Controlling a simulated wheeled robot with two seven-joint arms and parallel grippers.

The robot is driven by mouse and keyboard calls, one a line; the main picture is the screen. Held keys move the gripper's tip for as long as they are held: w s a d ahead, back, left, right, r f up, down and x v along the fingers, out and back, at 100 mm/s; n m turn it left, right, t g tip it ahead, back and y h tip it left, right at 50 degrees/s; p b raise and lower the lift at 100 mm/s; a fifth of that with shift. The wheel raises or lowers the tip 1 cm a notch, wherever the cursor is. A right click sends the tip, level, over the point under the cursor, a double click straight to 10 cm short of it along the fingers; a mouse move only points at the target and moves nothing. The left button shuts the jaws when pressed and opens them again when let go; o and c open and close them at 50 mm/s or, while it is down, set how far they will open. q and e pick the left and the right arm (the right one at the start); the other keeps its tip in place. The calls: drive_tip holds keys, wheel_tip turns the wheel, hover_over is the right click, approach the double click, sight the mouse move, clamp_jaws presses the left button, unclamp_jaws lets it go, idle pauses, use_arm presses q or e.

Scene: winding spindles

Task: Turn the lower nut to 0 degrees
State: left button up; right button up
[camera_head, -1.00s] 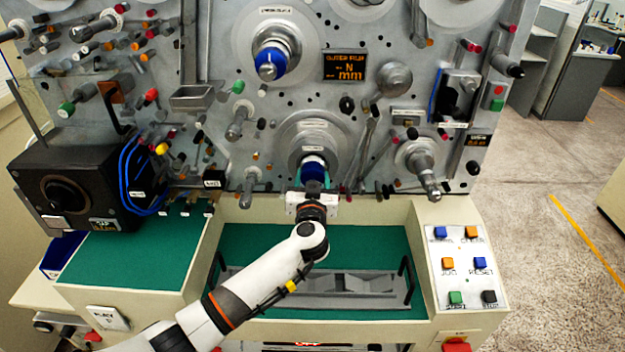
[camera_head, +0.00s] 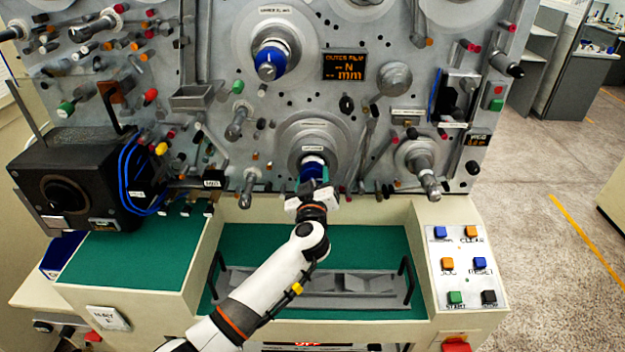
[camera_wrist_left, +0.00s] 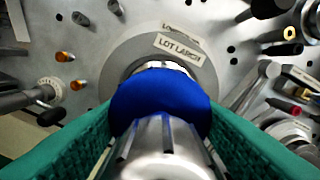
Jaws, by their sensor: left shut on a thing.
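The lower nut (camera_head: 312,168) is a blue ring on the lower spindle, in the middle of the machine panel in the head view. In the left wrist view the blue nut (camera_wrist_left: 160,100) fills the centre, with the silver spindle end (camera_wrist_left: 165,150) in front of it. My left gripper (camera_head: 312,184) reaches up to it from below. Its green-padded fingers (camera_wrist_left: 160,125) stand on both sides of the nut, shut on it. The nut's angle mark cannot be made out. My right gripper is not in view.
An upper spindle with a blue nut (camera_head: 270,62) sits above. A bare grey spindle (camera_head: 425,175) sticks out to the right, and a peg (camera_head: 248,185) to the left. A grey tray (camera_head: 350,285) with black handles lies below on the green surface.

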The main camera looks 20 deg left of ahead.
use_arm(q)
drive_tip(key=n, duration=0.4)
drive_tip(key=shift+d+n, duration=0.1)
drive_tip(key=shift+n, duration=0.2)
drive_tip(key=n, duration=0.4)
drive_tip(key=shift+n, duration=0.3)
drive_tip(key=n, duration=0.4)
drive_tip(key=shift+n, duration=2.5)
drive_tip(key=o, duration=1)
drive_tip(key=shift+r, duration=0.1)
